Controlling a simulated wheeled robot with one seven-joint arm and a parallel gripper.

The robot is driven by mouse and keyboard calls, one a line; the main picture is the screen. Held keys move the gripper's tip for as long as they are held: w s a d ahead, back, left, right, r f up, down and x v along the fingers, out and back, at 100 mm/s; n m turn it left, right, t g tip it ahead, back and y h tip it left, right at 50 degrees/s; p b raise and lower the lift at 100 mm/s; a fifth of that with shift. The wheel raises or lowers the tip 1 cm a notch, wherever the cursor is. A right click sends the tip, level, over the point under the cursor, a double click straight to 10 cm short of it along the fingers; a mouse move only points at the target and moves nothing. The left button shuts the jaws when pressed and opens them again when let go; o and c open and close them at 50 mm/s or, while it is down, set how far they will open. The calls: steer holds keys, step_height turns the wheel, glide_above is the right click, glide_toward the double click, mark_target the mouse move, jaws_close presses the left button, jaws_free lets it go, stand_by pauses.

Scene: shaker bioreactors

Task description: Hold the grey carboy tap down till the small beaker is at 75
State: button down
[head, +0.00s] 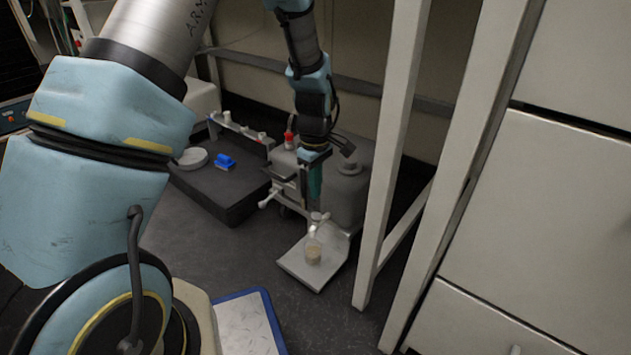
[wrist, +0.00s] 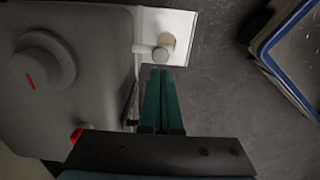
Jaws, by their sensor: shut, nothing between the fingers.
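The grey carboy (head: 335,180) stands at the back of the dark bench, and its top with a round cap shows in the wrist view (wrist: 85,90). Its tap (wrist: 150,52) juts from the front wall, over the beaker. The small beaker (head: 313,250) stands on a white plate (head: 295,267) below the tap and holds some pale beige content; its marks are too small to read. In the wrist view the tap partly covers the beaker (wrist: 167,41). My gripper (head: 314,196) points down just in front of the carboy, its green fingers (wrist: 160,75) together and empty, close beside the tap; contact cannot be told.
A dark block (head: 215,190) with a blue item (head: 225,162) and a white dish (head: 192,157) lies left of the carboy. A blue-rimmed tray (head: 250,320) is in front. White frame posts (head: 390,150) stand close on the right.

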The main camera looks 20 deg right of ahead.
mark_target(315, 216)
step_height(315, 216, down, 6)
steer(key=b, duration=0.3)
steer(key=shift+f, duration=0.1)
steer(key=shift+f, duration=0.1)
steer(key=shift+s+f+p, duration=0.1)
steer(key=shift+f+p, duration=0.4)
steer(key=shift+f, duration=0.65)
steer(key=shift+r+p, duration=0.45)
steer(key=shift+r, duration=0.05)
step_height(315, 216, up, 14)
steer(key=p, duration=0.8)
steer(key=shift+w, duration=0.2)
steer(key=shift+d, duration=0.1)
